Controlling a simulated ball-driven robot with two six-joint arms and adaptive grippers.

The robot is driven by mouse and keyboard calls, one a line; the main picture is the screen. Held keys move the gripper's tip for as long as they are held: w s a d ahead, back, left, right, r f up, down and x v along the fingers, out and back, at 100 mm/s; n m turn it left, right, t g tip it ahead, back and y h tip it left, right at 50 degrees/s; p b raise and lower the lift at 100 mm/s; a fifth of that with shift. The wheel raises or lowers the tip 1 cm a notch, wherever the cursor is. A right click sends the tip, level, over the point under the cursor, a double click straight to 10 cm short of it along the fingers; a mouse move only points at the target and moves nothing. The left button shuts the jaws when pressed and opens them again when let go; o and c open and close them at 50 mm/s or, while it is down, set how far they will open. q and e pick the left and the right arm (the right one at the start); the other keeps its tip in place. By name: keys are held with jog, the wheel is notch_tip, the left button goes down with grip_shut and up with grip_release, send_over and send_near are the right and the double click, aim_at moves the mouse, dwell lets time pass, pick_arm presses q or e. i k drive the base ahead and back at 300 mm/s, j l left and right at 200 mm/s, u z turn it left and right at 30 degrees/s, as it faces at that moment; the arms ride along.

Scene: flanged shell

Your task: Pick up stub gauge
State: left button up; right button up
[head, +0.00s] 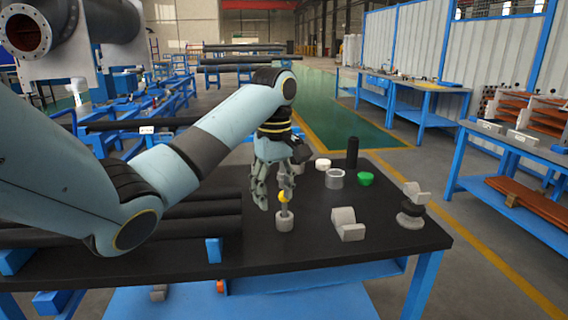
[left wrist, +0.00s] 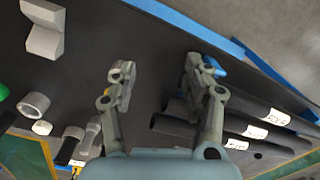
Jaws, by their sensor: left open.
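A small upright piece with a yellow knob (head: 284,197) on a thin stem and a pale grey round base (head: 284,221) stands on the black table; it may be the stub gauge, but I cannot tell for certain. My left gripper (head: 272,200) points down close to it, with its fingers apart and nothing seen between them. One finger is near the knob; I cannot tell whether they touch. In the left wrist view the open fingers (left wrist: 157,78) frame bare black table. A pale bit beside the left finger is mostly hidden. My right gripper is out of view.
A grey angled block (head: 347,226), a grey ring (head: 334,179), a green cup (head: 366,178), a white cap (head: 323,164) and a black cylinder (head: 352,152) stand to the right. Black pipes (left wrist: 180,129) lie left.

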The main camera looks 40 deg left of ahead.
aim_at(282, 170)
jog(key=i+j, duration=0.9)
jog(key=j, duration=0.25)
